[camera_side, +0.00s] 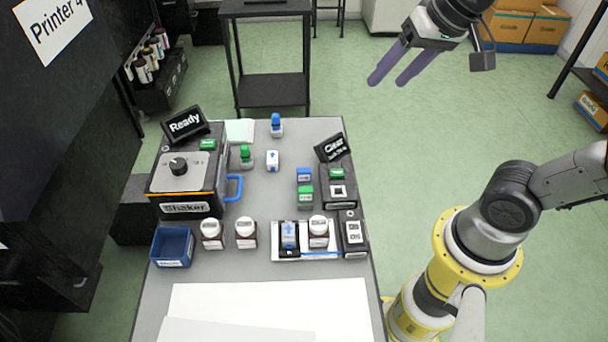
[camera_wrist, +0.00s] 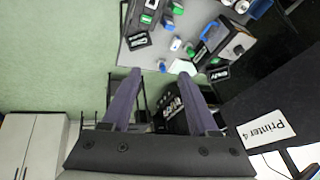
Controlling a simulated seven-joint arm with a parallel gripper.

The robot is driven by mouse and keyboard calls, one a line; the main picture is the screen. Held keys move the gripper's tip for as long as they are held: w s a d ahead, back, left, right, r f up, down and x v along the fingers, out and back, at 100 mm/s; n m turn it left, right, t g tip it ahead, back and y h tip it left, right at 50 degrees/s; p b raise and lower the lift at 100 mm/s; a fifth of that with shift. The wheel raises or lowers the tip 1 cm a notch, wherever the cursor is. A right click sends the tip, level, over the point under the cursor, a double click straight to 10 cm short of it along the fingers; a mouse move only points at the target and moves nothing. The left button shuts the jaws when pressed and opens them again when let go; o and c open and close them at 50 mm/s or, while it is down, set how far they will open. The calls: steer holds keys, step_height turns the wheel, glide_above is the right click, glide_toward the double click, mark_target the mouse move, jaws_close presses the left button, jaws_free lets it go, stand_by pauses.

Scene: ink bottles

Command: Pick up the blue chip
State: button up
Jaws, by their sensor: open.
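The blue chip (camera_side: 304,174) is a small block with a blue top. It lies on the grey table, right of the middle, just behind a similar green chip (camera_side: 306,190). In the wrist view the blue chip (camera_wrist: 168,21) is small, near the top edge. My gripper (camera_side: 387,83) is open and empty, high up beyond the table's far right corner, well away from the chip. Its two purple fingers also show in the wrist view (camera_wrist: 160,74), spread apart with nothing between them.
A shaker (camera_side: 185,175) stands left. The Clear device (camera_side: 338,190) stands close right of the chips. Blue-capped (camera_side: 277,126) and green-capped (camera_side: 245,157) bottles and a white block (camera_side: 273,160) stand behind. White-capped bottles (camera_side: 246,234) and a white tray (camera_side: 283,256) are in front.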

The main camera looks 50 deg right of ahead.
steer(key=w+a+f+m+g, duration=0.1)
steer(key=w+f+m+g, duration=0.2)
steer(key=w, duration=0.7)
steer(key=g, duration=0.2)
glide_above(304, 170)
steer(key=f, duration=2.2)
steer(key=shift+w+f, duration=0.2)
steer(key=shift+f, duration=0.05)
steer(key=shift+s+f, duration=0.15)
steer(key=shift+f, duration=3)
steer(key=shift+c, duration=0.3)
jaws_close()
